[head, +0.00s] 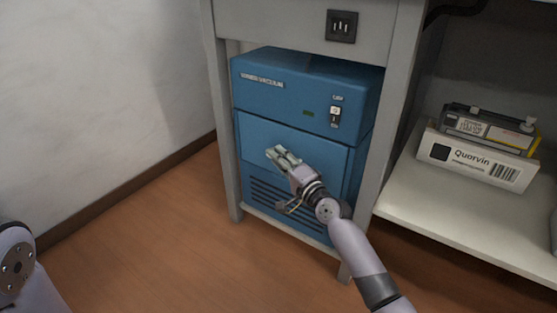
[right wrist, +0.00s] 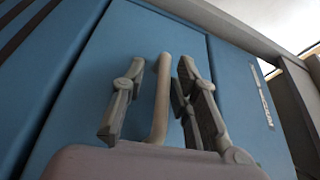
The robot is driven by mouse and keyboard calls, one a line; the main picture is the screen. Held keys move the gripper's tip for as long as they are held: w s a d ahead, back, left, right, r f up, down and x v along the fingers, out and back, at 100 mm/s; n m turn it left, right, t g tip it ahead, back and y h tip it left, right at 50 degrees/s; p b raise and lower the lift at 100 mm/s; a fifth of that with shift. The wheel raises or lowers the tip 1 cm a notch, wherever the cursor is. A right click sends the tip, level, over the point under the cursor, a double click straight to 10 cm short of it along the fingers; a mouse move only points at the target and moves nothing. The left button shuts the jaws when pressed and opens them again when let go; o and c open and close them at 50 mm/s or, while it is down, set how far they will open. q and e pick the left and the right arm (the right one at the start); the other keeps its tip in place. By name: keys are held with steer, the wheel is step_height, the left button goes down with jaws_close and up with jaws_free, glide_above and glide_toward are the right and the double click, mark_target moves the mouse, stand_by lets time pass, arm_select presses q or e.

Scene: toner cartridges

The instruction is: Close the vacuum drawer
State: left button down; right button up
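The blue vacuum unit (head: 300,85) stands inside a grey cabinet frame. Its drawer front (head: 258,135) is the plain blue panel below the label and switch, and its blue face (right wrist: 110,60) fills much of the right wrist view. The panel looks near flush with the unit, but I cannot tell whether it is fully shut. My right gripper (head: 283,154) is at the drawer front. In the right wrist view its fingers (right wrist: 160,90) are spread on both sides of a pale bar-like handle (right wrist: 162,100), with visible gaps. My left gripper is out of view; only part of my left arm shows.
A grey cabinet leg (head: 222,130) stands left of the unit, and another post (head: 385,150) stands right of it. On the right, a white shelf (head: 440,220) holds a white Quarvin box (head: 475,160) with a toner cartridge (head: 485,127) on top. The wooden floor (head: 140,235) at left is clear.

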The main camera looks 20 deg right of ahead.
steer(key=shift+w+d+r, duration=0.1)
steer(key=shift+d+r, duration=0.2)
steer(key=shift+d, duration=0.05)
steer(key=v, duration=1.2)
steer(key=shift+a+f, duration=0.25)
steer(key=shift+a, duration=0.1)
